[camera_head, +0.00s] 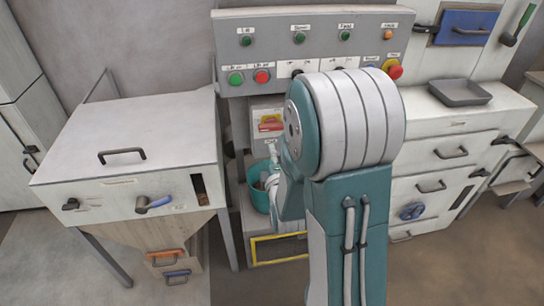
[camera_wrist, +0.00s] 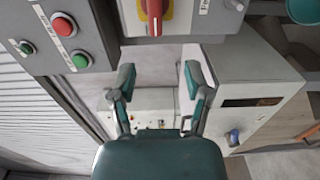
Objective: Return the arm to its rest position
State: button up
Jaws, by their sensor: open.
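My arm (camera_head: 345,180) rises large in the middle of the head view, teal and pale grey, in front of the machine. Its far links reach down behind the big joint, and my gripper cannot be made out in that view. In the wrist view my gripper (camera_wrist: 159,72) shows two teal-and-grey fingers spread apart with nothing between them. Beyond the fingers lies open space and a pale box-like unit. The grey control panel edge, with a red-on-yellow switch (camera_wrist: 155,12), is at the top of this view, near the fingertips.
The control panel (camera_head: 310,53) carries buttons and a red emergency knob (camera_head: 393,69). A white cabinet with a black-handled lid (camera_head: 120,175) stands left. A teal bucket (camera_head: 259,196) is beside my arm. Drawers (camera_head: 440,150) and a grey tray (camera_head: 460,92) stand right. Floor shows at lower right.

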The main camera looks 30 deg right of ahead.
dwell(0.3)
jog(key=s+a+r+m+g+y, duration=0.4)
jog(key=s+a+r+m+g, duration=0.1)
jog(key=a+r+m, duration=0.15)
jog(key=s+a+r+m+g, duration=0.1)
jog(key=s+m+g, duration=0.1)
jog(key=s, duration=0.4)
jog(key=s+a+r+m+g, duration=0.1)
jog(key=s+a+m+g, duration=0.1)
jog(key=s, duration=0.4)
jog(key=s+a+r+m+g+y, duration=0.1)
jog(key=s+a+r+m+g, duration=0.1)
jog(key=s+m, duration=0.2)
jog(key=shift+s+g, duration=0.3)
jog(key=shift+s, duration=0.85)
jog(key=shift+d+m, duration=0.1)
jog(key=shift+m, duration=0.15)
